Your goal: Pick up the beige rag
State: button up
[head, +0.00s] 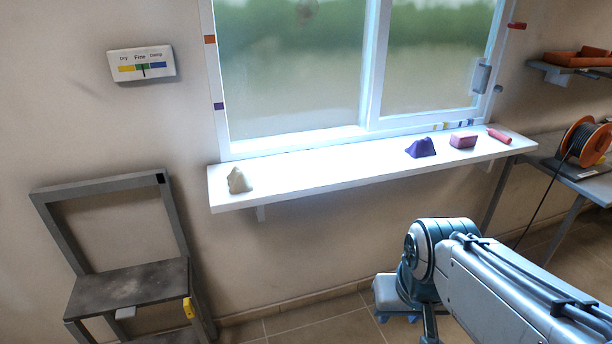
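The beige rag (239,181) sits as a small peaked heap near the left end of the white window sill (320,172). My arm reaches in from the lower right and bends downward in front of the wall, well to the right of the rag and below the sill. My gripper cannot be made out; the end of the arm runs down behind its own links and out of the bottom of the picture. Nothing covers the rag in the head view.
A grey chair-like frame (128,287) stands at left. A cable reel (583,143) sits on the right bench. The sill between the rags is clear.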

aim_at(240, 181)
jog(key=z, duration=0.05)
jog(key=k, duration=0.3)
jog(key=z, duration=0.6)
jog(key=i, duration=1.8)
jog(key=u, duration=1.6)
jog(key=i, duration=0.85)
jog(key=u, duration=0.95)
